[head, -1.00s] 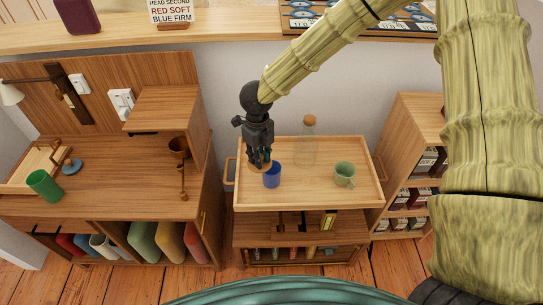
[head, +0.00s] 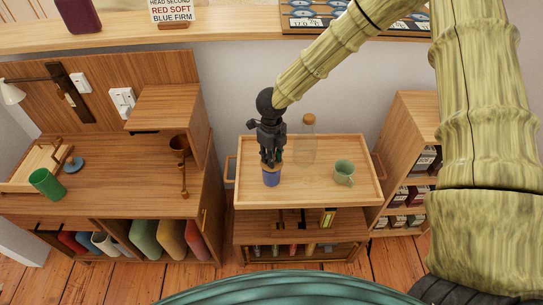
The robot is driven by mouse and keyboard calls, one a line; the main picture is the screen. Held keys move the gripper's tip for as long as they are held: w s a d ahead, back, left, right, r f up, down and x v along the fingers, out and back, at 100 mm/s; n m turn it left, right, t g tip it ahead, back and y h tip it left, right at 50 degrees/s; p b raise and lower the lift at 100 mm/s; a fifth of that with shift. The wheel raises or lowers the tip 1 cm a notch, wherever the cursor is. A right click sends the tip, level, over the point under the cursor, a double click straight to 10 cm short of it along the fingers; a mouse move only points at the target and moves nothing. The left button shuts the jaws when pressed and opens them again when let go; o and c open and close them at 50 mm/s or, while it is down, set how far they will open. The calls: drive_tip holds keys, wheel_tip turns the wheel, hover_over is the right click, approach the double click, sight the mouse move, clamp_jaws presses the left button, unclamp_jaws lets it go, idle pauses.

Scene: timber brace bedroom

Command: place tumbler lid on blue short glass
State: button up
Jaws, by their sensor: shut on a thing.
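The blue short glass (head: 271,181) stands upright on the left part of the wooden tray-top. My gripper (head: 271,164) points down directly over the glass. It is shut on the tumbler lid (head: 271,169), a small tan piece mostly hidden by the fingers. The lid is at the mouth of the glass, over its opening. I cannot tell whether it rests on the rim or is just above it.
The wooden tray-top (head: 313,202) also holds a clear bottle with a cork stopper (head: 305,142) behind and a green mug (head: 344,172) to the right. The middle front is clear. A desk with a green cup (head: 47,184) stands left, and a shelf unit (head: 413,130) right.

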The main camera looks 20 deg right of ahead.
drive_tip(key=shift+f, duration=0.65)
drive_tip(key=o, duration=0.9)
drive_tip(key=shift+o, duration=0.2)
wheel_tip(320, 180, up, 13)
drive_tip(key=shift+b, duration=0.4)
drive_tip(key=shift+r, duration=0.1)
